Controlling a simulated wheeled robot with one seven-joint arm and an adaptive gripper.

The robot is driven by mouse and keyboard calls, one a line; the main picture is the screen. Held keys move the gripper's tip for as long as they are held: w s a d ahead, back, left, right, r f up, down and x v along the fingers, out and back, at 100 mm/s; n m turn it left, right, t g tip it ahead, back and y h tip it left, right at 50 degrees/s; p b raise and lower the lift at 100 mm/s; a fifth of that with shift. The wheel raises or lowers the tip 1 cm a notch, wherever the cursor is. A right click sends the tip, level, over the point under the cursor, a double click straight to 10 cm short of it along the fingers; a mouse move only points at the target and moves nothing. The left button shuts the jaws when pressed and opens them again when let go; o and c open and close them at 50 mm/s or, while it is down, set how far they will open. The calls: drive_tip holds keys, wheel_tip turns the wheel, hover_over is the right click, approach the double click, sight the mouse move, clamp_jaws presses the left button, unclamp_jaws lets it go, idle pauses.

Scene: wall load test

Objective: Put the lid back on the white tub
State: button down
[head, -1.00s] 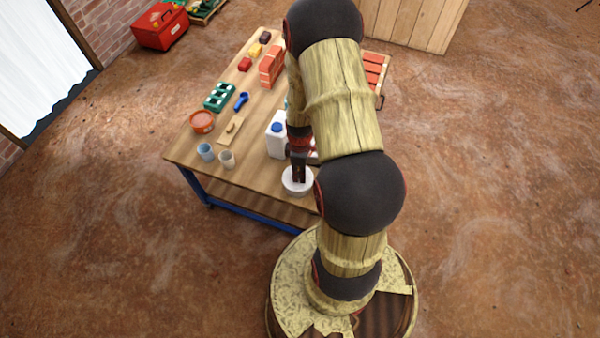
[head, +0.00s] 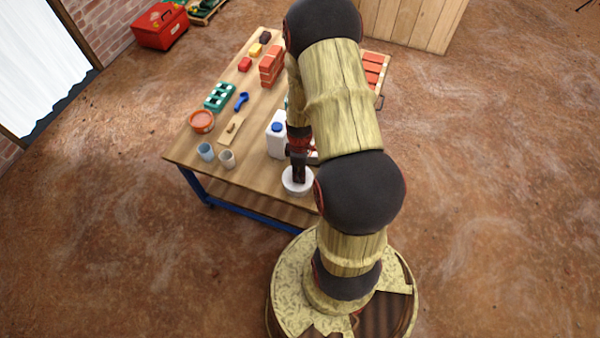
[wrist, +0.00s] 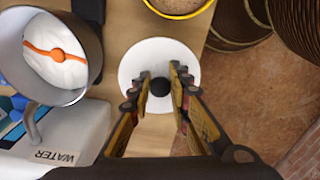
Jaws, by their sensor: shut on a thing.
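The white round lid (wrist: 143,58) shows face-on in the wrist view, with a dark knob (wrist: 160,86) at its middle. My gripper (wrist: 161,88) has its two fingers on either side of that knob and is shut on it. In the head view my gripper (head: 299,180) reaches down to the white round shape (head: 289,188) near the table's front corner. The wrist looks straight down on the lid, so what lies under it is hidden. I cannot tell whether it rests on the white tub.
A white water jug (head: 277,140) stands close behind the lid. A grey bucket with white contents (wrist: 58,55) is near in the wrist view. Two cups (head: 227,159), (head: 205,152) stand to the left. The wooden table's (head: 258,178) edge is close to the lid.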

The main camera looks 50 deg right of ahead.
idle(0.8)
drive_tip(key=c, duration=1.6)
unclamp_jaws()
drive_tip(key=shift+f, duration=0.1)
drive_tip(key=shift+o, duration=1.4)
drive_tip(key=shift+o, duration=1.1)
drive_tip(key=shift+r+p, duration=2.75)
drive_tip(key=shift+r, duration=0.8)
drive_tip(key=shift+c, duration=1.2)
